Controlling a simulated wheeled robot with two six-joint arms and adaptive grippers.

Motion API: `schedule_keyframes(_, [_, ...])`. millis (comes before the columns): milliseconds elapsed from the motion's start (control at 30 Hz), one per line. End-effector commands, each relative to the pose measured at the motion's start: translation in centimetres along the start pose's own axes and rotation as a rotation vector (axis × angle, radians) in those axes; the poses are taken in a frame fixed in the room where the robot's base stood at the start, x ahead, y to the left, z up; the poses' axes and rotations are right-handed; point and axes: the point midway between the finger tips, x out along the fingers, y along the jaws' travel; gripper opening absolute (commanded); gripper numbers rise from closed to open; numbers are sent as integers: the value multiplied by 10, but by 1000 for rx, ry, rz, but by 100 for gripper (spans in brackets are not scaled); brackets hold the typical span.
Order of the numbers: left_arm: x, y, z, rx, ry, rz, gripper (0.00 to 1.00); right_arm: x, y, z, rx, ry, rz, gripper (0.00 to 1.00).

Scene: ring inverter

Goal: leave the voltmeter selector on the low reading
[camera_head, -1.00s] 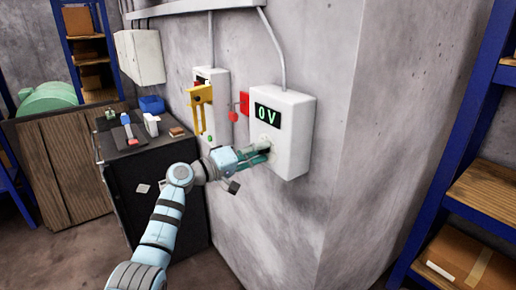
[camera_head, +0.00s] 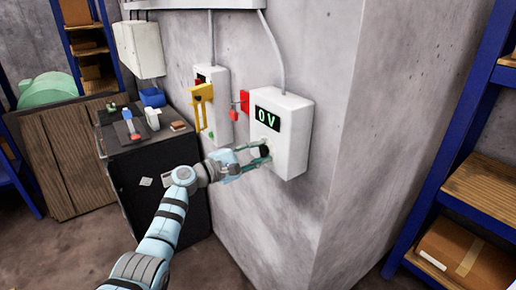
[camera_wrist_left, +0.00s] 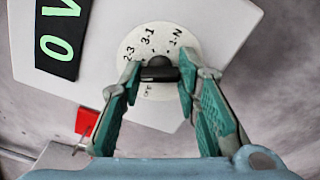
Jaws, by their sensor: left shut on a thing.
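The voltmeter is a white wall box (camera_head: 294,140) with a green display (camera_head: 267,118) reading 0 V. Its selector is a black knob (camera_wrist_left: 158,74) on a round white dial (camera_wrist_left: 150,38), marked 2-3, 3-1, 1-N and OFF in the left wrist view. My left gripper (camera_wrist_left: 159,76) is shut on the knob, one teal finger at each side. In the head view the left gripper (camera_head: 258,157) reaches the lower part of the box, and the knob (camera_head: 264,151) shows dark at its tips. The fingers partly cover the dial. My right gripper is out of view.
A box with a yellow handle (camera_head: 202,94) and a red tag (camera_head: 244,100) is left of the voltmeter. A dark cabinet (camera_head: 160,185) with small items stands below left. Blue shelving (camera_head: 455,140) stands right. Open floor lies in front.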

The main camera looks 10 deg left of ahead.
Motion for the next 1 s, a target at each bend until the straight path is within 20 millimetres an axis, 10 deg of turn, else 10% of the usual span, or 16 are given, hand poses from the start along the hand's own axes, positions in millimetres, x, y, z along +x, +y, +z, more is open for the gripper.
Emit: schedule_keyframes(1000, [0, -2, -1, -344, 1, -2, 2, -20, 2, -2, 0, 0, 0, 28])
